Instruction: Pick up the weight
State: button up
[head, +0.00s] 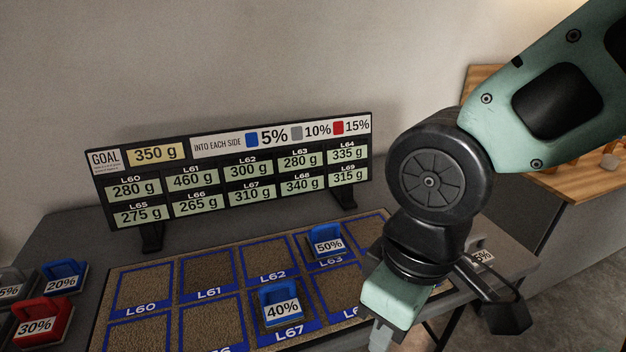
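Several weights with handles and percent labels are in view. A blue 50% weight (328,243) stands on the L63 cell, and a blue 40% weight (282,304) stands on the L67 cell. A blue 20% weight (64,276), a red 30% weight (42,322) and a grey weight (10,288) stand at the left. A label ending in 5% (484,257) shows at the right, its weight mostly hidden by my arm. My gripper (381,336) points down at the bottom, right of the 40% weight in the picture. Its fingertips are not clearly visible.
A tray (112,277) with blue-framed, sandy cells lies on the dark table. A display board (235,175) stands behind it, showing a 350 g goal and grams for L60 to L69. A wooden-topped counter (566,190) is at the right. Cells L60, L61 and L62 look empty.

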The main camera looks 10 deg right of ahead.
aim_at(68, 280)
jog(key=u, duration=1.4)
jog(key=i+j+z, duration=0.2)
jog(key=i+j, duration=0.2)
jog(key=j, duration=0.25)
jog(key=i+j+z, duration=0.1)
jog(key=j, duration=0.25)
jog(key=i+j+z, duration=0.25)
jog(key=i+j, duration=0.2)
jog(key=j, duration=0.3)
jog(key=i+j+z, duration=0.1)
jog(key=j, duration=0.3)
jog(key=i+j+z, duration=0.1)
jog(key=j, duration=0.25)
jog(key=i+l, duration=0.1)
